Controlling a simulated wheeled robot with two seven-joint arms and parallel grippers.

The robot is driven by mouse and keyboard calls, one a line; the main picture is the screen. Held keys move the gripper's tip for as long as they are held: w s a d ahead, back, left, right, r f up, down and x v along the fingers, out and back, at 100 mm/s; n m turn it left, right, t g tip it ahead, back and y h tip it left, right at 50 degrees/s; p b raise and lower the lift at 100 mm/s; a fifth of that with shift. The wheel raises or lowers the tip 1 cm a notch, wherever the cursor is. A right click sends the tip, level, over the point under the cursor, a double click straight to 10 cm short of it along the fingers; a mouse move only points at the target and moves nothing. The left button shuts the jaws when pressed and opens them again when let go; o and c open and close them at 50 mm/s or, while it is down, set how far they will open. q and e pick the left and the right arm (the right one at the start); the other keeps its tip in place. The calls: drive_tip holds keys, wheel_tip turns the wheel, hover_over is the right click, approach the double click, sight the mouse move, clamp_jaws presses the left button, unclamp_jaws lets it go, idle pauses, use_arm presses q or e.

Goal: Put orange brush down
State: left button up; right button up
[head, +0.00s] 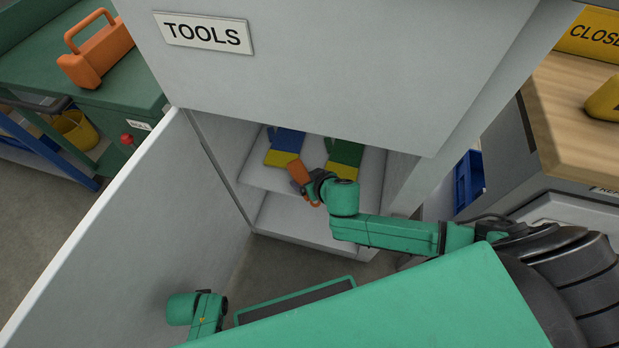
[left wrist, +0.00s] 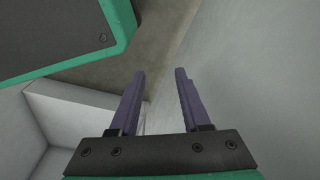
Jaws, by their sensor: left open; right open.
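The orange brush (head: 297,169) is at the shelf inside the open cabinet (head: 262,173), at my right gripper (head: 303,183). Its block shows above the gripper and a small orange part shows below it; the gripper hides the middle. My right gripper is open around or against the brush; I cannot tell if they touch. My left gripper is low by the cabinet door in the head view, its fingers hidden. In the left wrist view its two purple fingers (left wrist: 160,76) are apart with nothing between them.
A blue-and-yellow item (head: 287,143) and a green-and-yellow item (head: 345,158) lie on the same shelf. The open cabinet door (head: 130,235) stands at left. A TOOLS sign (head: 203,34) marks the cabinet.

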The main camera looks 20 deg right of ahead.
drive_tip(key=shift+r, duration=0.3)
drive_tip(key=shift+r+p, duration=0.4)
use_arm(q)
drive_tip(key=s+a+f+p, duration=0.1)
drive_tip(key=s+f+p, duration=0.2)
drive_tip(key=s, duration=0.4)
drive_tip(key=shift+a+f, duration=0.35)
drive_tip(key=shift+f, duration=0.15)
use_arm(e)
drive_tip(key=v, duration=1.1)
drive_tip(key=shift+s+r, duration=0.15)
drive_tip(key=shift+s, duration=0.2)
drive_tip(key=shift+d, duration=0.1)
